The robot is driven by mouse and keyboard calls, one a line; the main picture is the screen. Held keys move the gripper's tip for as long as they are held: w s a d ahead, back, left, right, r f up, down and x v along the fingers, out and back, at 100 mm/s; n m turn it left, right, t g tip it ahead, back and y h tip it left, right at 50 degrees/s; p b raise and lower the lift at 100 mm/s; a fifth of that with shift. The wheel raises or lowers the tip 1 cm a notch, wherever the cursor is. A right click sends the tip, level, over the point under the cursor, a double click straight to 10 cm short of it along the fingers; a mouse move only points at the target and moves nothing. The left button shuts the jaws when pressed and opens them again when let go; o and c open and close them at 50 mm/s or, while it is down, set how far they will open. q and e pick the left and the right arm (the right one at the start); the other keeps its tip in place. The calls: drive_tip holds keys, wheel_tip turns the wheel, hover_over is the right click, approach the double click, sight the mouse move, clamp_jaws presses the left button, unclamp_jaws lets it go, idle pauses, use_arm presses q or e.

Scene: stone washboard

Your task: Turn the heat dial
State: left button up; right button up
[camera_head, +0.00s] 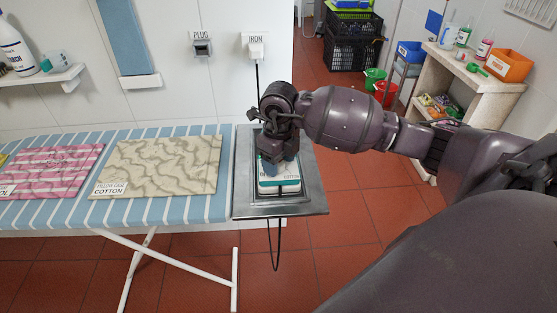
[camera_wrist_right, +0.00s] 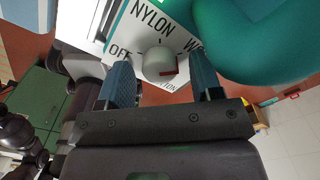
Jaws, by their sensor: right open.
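The iron (camera_head: 279,183), white and teal, stands on the grey metal rest at the right end of the ironing board. In the right wrist view, its round grey heat dial (camera_wrist_right: 158,64) sits on a white plate lettered OFF, NYLON, a partly hidden word starting W, and COTTON. A red mark shows on the dial's right side. My right gripper (camera_wrist_right: 162,82) is open, its two blue fingers to either side of the dial. I cannot tell whether either finger touches it. In the head view, the right gripper (camera_head: 271,160) is over the iron and hides part of it. My left gripper is out of view.
The metal rest (camera_head: 246,200) adjoins the striped ironing board (camera_head: 200,210), which bears a beige cotton cloth (camera_head: 160,166) and a pink cloth (camera_head: 50,172). A black cord hangs from the IRON socket (camera_head: 255,48). A shelf unit (camera_head: 480,80) stands right. Open red floor lies between.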

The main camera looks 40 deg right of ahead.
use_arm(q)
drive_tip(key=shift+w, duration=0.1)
use_arm(e)
drive_tip(key=c, duration=0.9)
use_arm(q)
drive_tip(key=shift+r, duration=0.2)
use_arm(e)
drive_tip(key=shift+r+m, duration=0.1)
drive_tip(key=shift+m, duration=0.2)
drive_tip(key=shift+m+p, duration=0.5)
drive_tip(key=m+p, duration=0.1)
drive_tip(key=m, duration=0.1)
drive_tip(key=shift+r+m, duration=0.15)
drive_tip(key=shift+m, duration=0.15)
drive_tip(key=m+p, duration=0.3)
drive_tip(key=m, duration=0.2)
drive_tip(key=shift+m, duration=0.4)
use_arm(q)
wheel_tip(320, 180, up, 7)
drive_tip(key=p, duration=0.1)
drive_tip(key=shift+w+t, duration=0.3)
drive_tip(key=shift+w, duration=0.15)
use_arm(e)
drive_tip(key=shift+m, duration=1.1)
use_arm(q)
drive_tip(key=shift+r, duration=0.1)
use_arm(e)
drive_tip(key=shift+f, duration=0.2)
